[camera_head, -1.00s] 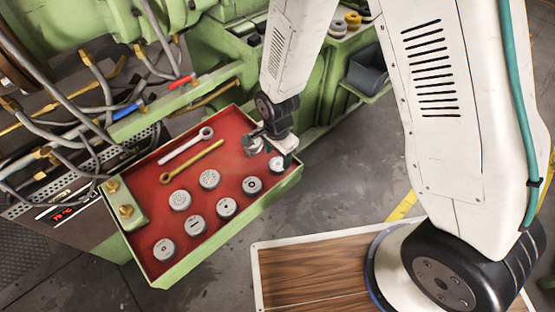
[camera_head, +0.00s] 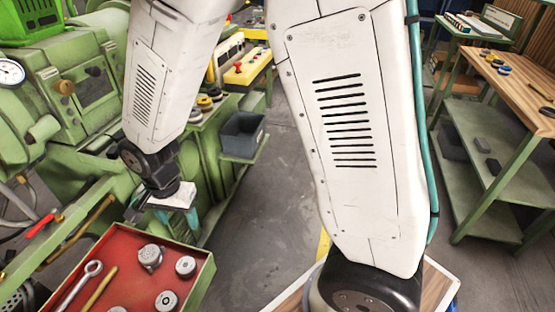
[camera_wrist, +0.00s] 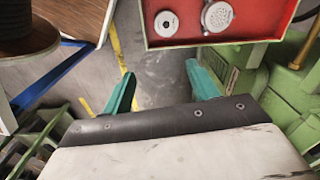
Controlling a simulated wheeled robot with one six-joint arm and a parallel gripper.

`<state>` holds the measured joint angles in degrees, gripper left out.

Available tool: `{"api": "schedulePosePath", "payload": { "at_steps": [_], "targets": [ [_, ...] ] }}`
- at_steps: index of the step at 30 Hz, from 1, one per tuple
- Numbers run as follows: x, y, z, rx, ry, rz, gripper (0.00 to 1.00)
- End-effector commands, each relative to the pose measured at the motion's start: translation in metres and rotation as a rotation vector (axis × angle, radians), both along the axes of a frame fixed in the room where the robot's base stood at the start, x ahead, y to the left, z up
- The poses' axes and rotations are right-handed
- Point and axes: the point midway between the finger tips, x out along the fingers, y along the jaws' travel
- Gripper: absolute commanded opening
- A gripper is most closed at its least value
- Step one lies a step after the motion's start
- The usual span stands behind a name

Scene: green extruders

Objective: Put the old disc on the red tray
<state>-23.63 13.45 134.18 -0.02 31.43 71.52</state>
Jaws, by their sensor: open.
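The red tray (camera_head: 124,262) with green walls is at the lower left of the head view, and its edge also shows at the top of the wrist view (camera_wrist: 266,27). A grey disc with a dotted top (camera_head: 150,256) sits in the tray near its far wall; a dotted disc also shows in the wrist view (camera_wrist: 217,16). A disc with a small centre hole (camera_head: 186,266) is beside it. I cannot tell which disc is the old one. My gripper (camera_wrist: 160,72) has its teal fingers apart and empty, outside the tray's edge, over the floor.
Another disc (camera_head: 167,300), a silver wrench (camera_head: 80,284) and a brass tool (camera_head: 100,287) lie in the tray. Green machinery (camera_head: 75,90) stands at left. A dark bin (camera_head: 243,135) sits on a green shelf. A wooden workbench (camera_head: 520,75) is at right. Grey floor lies between.

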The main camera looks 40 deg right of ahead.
Motion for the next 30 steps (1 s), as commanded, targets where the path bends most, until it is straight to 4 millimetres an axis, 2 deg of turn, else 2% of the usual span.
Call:
{"api": "schedulePosePath", "payload": {
  "at_steps": [1, 6, 11, 15, 18, 22, 25, 30],
  "targets": [
    [-0.002, -0.015, 0.026, 0.006, -0.018, 0.041, 0.59],
    [-0.028, -0.061, 0.095, 0.001, -0.042, 0.228, 0.59],
    [-0.065, -0.101, 0.147, -0.011, -0.064, 0.401, 0.59],
    [-0.107, -0.131, 0.182, -0.027, -0.081, 0.555, 0.59],
    [-0.137, -0.146, 0.199, -0.039, -0.089, 0.654, 0.59],
    [-0.168, -0.158, 0.211, -0.054, -0.095, 0.755, 0.59],
    [-0.183, -0.163, 0.215, -0.060, -0.095, 0.805, 0.59],
    [-0.190, -0.165, 0.217, -0.063, -0.094, 0.833, 0.59]
  ]
}}
